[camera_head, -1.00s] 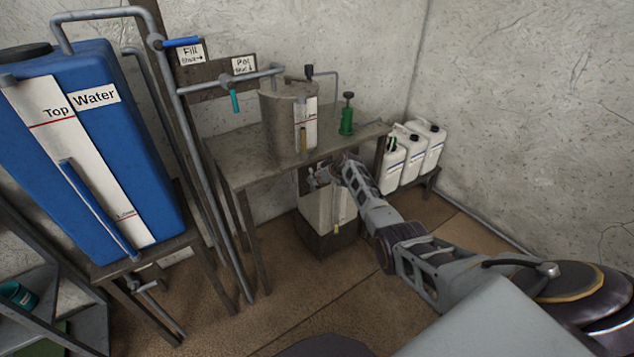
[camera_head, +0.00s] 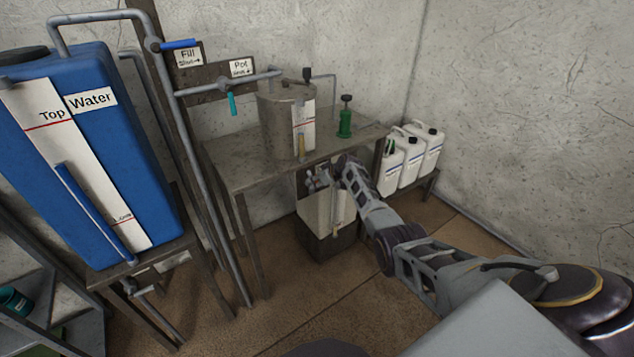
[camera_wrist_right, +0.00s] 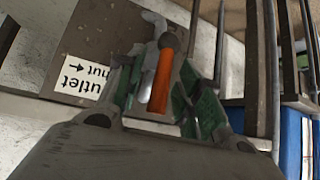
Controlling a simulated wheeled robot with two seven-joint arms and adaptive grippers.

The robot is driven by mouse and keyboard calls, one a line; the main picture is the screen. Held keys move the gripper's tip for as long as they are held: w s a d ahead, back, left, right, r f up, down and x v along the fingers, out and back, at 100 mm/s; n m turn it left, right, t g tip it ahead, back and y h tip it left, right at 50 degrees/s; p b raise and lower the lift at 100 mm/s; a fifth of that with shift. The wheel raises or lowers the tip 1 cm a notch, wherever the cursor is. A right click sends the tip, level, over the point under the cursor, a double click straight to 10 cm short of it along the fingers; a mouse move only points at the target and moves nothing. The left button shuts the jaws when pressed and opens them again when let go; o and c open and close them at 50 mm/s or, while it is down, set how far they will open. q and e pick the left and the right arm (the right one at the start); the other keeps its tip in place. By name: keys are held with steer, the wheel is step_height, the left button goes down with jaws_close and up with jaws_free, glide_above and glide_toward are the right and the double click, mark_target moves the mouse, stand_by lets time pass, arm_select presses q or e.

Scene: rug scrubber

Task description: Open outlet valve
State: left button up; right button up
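The outlet valve's orange handle (camera_wrist_right: 161,82) shows in the right wrist view, with a grey pipe fitting (camera_wrist_right: 155,24) at its upper end. A white sign (camera_wrist_right: 84,80) beside it appears upside down; it reads "utlet" and "hut" with an arrow, partly cut off. My right gripper (camera_wrist_right: 158,98) is open, with its green-padded fingers on either side of the handle and a gap on each side. In the head view my right gripper (camera_head: 322,178) is below the metal table's front edge, before a pale container (camera_head: 325,211); the orange handle cannot be made out there. My left gripper is not in view.
The metal table (camera_head: 235,178) bears a metal pot (camera_head: 278,125) and a green pump (camera_head: 345,122). White canisters (camera_head: 410,160) stand at right. A blue water tank (camera_head: 140,145) stands at left on a stand. Floor (camera_head: 300,305) in front is clear.

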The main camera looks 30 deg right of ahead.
steer(key=shift+r, duration=0.1)
steer(key=shift+s, duration=0.1)
steer(key=v, duration=1.1)
steer(key=shift+s+r, duration=0.2)
steer(key=shift+s, duration=0.05)
stand_by(0.9)
steer(key=shift+d, duration=0.15)
